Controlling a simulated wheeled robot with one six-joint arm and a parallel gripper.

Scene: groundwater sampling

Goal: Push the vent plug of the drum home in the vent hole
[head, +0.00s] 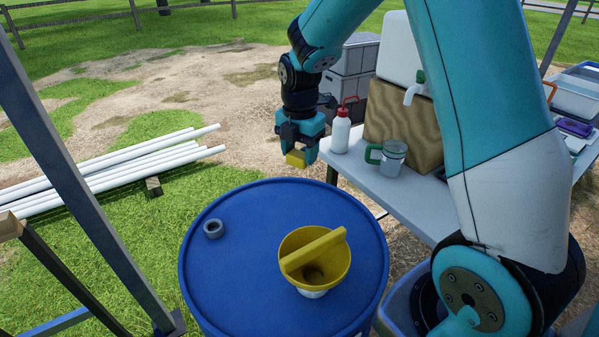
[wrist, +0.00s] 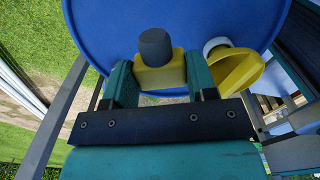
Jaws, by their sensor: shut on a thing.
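The blue drum (head: 250,214) stands in front of me, its lid facing up. A grey ring-shaped collar (head: 213,228) with a dark opening, seemingly the vent hole, is on the lid's left side. My gripper (head: 297,150) is above and beyond the drum's far rim, shut on the vent plug (head: 295,159), which has a yellow block-like body. In the wrist view the plug's yellow body (wrist: 160,74) sits between both fingers, and a dark grey round end sticks out toward the drum (wrist: 215,16). The plug is apart from the collar in the head view. The collar does not show in the wrist view.
A yellow funnel (head: 331,276) stands in the lid's right part. A table (head: 400,204) at the right carries a red-capped bottle (head: 340,133), a green-handled mug (head: 392,158) and a wooden block (head: 398,118). White pipes (head: 110,172) lie left. The lid's left side is otherwise clear.

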